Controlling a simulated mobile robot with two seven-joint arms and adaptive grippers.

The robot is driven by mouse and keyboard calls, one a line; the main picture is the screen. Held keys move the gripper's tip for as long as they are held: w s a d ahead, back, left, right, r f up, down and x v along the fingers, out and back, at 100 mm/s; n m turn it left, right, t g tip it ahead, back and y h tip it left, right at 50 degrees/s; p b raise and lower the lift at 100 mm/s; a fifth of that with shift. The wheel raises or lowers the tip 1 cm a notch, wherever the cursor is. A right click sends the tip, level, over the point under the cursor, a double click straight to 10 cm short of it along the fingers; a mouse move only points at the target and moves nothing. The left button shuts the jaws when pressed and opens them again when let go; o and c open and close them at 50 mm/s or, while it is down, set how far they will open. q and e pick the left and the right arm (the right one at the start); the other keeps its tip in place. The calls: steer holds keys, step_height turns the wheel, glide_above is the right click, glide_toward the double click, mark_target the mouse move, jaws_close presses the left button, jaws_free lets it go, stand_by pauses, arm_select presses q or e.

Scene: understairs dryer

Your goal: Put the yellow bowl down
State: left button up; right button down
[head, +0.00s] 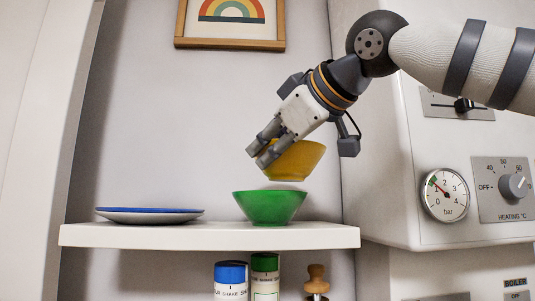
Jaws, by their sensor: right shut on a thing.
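The yellow bowl (300,161) is in the air, held by my right gripper (265,150), whose fingers are shut on its left rim. The bowl looks close to upright, and part of its rim is hidden by the fingers. Directly below it, a green bowl (269,208) stands upright on the white shelf (210,236). A small gap shows between the two bowls. My left gripper is not in the head view.
A blue-topped plate (150,214) lies on the shelf's left part. Bare shelf shows between plate and green bowl, and to the right. Below stand a blue-lidded container (230,285), a green-lidded one (265,270) and a wooden-handled object (316,280). A boiler (410,180) borders the right.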

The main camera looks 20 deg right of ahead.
steer(key=shift+f, duration=0.45)
steer(key=shift+f, duration=0.1)
steer(key=shift+f, duration=0.25)
steer(key=c, duration=1.7)
jaws_free()
steer(key=shift+f, duration=0.15)
steer(key=shift+r, duration=0.4)
steer(key=v, duration=1.2)
